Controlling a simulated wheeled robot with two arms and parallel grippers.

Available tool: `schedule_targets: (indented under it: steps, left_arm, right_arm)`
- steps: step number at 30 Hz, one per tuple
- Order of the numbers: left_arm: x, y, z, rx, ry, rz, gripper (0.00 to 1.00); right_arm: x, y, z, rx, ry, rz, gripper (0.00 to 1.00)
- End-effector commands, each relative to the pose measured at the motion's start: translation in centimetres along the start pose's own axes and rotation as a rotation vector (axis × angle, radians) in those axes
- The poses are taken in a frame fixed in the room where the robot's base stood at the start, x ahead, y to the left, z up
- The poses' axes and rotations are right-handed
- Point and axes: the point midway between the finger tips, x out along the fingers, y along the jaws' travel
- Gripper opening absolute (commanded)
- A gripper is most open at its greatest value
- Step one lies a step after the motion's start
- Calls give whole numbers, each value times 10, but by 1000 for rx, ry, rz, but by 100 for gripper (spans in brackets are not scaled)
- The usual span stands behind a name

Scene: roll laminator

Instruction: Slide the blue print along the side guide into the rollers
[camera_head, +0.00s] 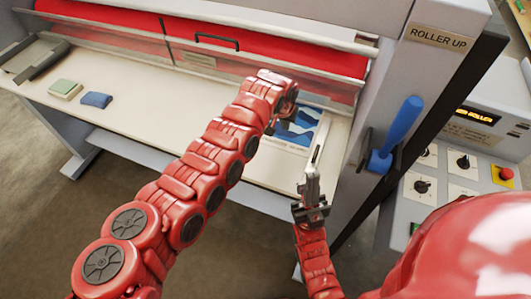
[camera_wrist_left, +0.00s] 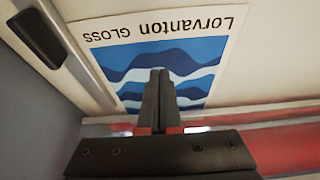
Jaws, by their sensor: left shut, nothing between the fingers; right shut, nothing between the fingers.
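The blue print (camera_head: 301,127) lies flat on the cream feed table at the right end, with blue and white waves and a white border. In the left wrist view the print (camera_wrist_left: 205,60) shows upside-down lettering, "Lorvanton GLOSS". My left gripper (camera_head: 271,128) is shut and empty over the print; its fingers (camera_wrist_left: 158,72) cover part of the picture. I cannot tell whether they touch it. The grey side guide (camera_wrist_left: 82,42) runs along the print's edge. The red roller (camera_head: 270,46) lies behind; the print's roller-side edge is partly hidden. My right gripper (camera_head: 317,152) is shut and empty near the print's front right corner.
A green block (camera_head: 65,88) and a blue cloth-like block (camera_head: 97,99) lie on the left of the feed table (camera_head: 130,125). A blue lever (camera_head: 400,133) stands on the right housing, below the "ROLLER UP" sign (camera_head: 438,37). A control panel (camera_head: 460,165) is at right.

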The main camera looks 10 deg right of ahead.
Motion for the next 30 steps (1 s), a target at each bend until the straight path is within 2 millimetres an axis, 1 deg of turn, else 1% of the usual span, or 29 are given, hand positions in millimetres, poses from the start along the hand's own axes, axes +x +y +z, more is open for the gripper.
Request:
schedule_targets:
  steps: [1, 4, 16, 30]
  left_arm:
    - [6, 0, 3, 0, -3, 0, 0]
    - [11, 0, 5, 0, -2, 0, 0]
    - [13, 0, 5, -1, 1, 1, 0]
    - [26, 0, 9, -1, 2, 1, 0]
  right_arm:
    - [-2, 0, 0, 0, 0, 0, 0]
    - [-3, 0, 0, 0, 0, 0, 0]
    - [-4, 0, 1, 0, 0, 0, 0]
    - [-14, -1, 2, 0, 0, 0, 0]
